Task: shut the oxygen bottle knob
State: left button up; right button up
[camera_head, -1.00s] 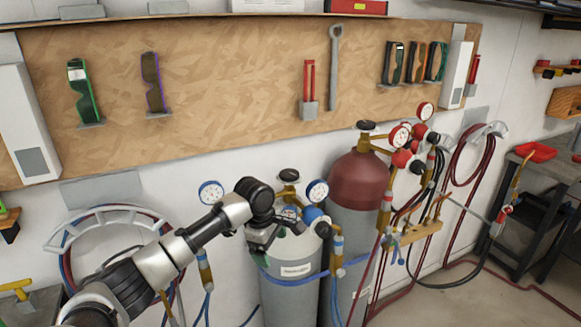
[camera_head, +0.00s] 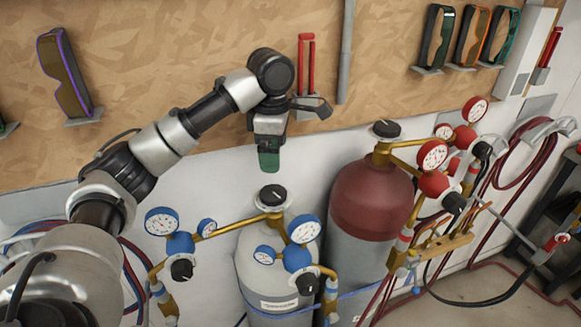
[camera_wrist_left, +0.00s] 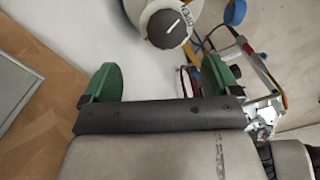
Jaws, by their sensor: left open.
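The oxygen bottle (camera_head: 255,262) is the pale grey cylinder with blue gauges. Its black round knob (camera_head: 272,195), with a white line, sits on top. In the left wrist view the knob (camera_wrist_left: 170,25) shows near the top edge, just beyond the fingers, its line slanted. My left gripper (camera_head: 268,160) is open and empty, pointing down above the knob, with a gap between them. Its two green fingertips (camera_wrist_left: 160,78) stand wide apart in the left wrist view. My right gripper is not in view.
Blue gauges (camera_head: 304,229) and brass pipes surround the knob closely. A dark red bottle (camera_head: 370,195) with red gauges stands to the right. The wooden tool board (camera_head: 180,60) is behind my left arm. Hoses hang at both sides.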

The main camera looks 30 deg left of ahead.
pick_arm(q)
jog(key=b, duration=0.1)
send_over(273, 192)
jog(key=f, duration=0.3)
jog(key=s+f, duration=0.1)
jog(key=f, duration=0.2)
jog(key=w+f, duration=0.1)
jog(key=f, duration=0.1)
jog(key=shift+w+f+p, duration=0.15)
jog(key=shift+f+p, duration=0.15)
jog(key=shift+f, duration=0.65)
jog(key=shift+c, duration=1.3)
jog(key=c, duration=0.7)
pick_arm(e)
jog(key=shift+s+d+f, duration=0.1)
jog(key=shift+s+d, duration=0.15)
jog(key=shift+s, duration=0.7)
